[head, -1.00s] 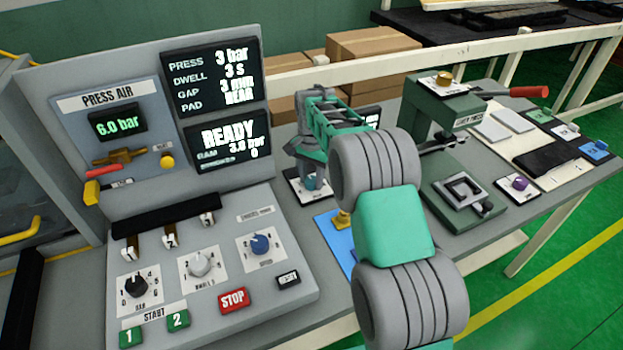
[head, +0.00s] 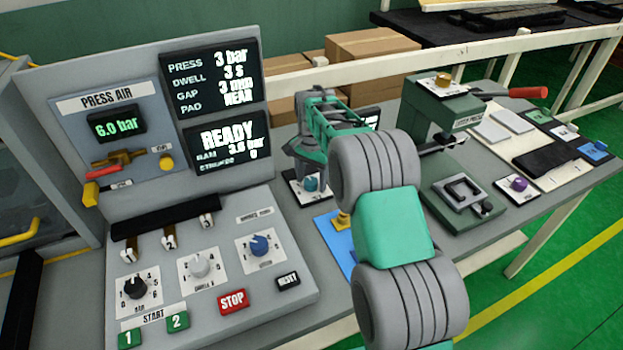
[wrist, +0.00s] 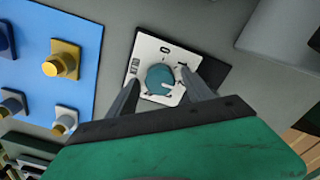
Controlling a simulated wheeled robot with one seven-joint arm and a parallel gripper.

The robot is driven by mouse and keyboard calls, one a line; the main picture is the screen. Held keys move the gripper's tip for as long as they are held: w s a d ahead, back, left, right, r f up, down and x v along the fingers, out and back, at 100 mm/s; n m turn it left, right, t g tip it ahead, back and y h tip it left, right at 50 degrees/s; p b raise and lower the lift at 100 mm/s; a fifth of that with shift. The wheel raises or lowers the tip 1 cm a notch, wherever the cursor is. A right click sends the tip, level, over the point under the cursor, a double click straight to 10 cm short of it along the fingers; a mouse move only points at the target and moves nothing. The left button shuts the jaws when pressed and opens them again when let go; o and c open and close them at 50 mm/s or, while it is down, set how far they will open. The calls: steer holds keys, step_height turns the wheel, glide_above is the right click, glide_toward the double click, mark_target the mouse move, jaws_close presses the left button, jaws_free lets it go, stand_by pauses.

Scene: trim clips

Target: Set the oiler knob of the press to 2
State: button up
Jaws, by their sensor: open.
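A teal round knob (wrist: 160,78) sits on a white marked plate (wrist: 146,49) in the wrist view; I take it as the oiler knob. A 0 shows at the plate's upper edge. The other marks and the knob's setting are too small or covered to read surely. The knob also shows in the head view (head: 311,184), partly under my arm. My gripper (wrist: 163,82) is open, with one finger on each side of the knob. I cannot tell whether the fingers touch it. In the head view my gripper (head: 309,172) is right above the knob.
A blue board (wrist: 50,55) with yellow and dark pegs lies left of the knob. The grey press panel (head: 215,295) with dials and buttons stands at left in the head view. The green press (head: 440,110) stands to the right, near a purple knob (head: 519,184).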

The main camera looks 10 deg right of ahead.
mark_target(311, 181)
step_height(311, 181, up, 8)
steer(key=shift+f+b, duration=0.1)
steer(key=shift+b, duration=0.4)
steer(key=s+r+n+t, duration=0.1)
steer(key=s+r+n, duration=0.2)
steer(key=s+r, duration=0.35)
steer(key=s+f+n+t, duration=0.1)
steer(key=s+f+n, duration=0.1)
steer(key=s, duration=0.9)
steer(key=s+f+n+t, duration=0.1)
steer(key=s+f+n, duration=0.2)
steer(key=s, duration=0.8)
steer(key=shift+s+a+n+t, duration=0.2)
steer(key=shift+s+n+t, duration=0.15)
steer(key=shift+n, duration=0.25)
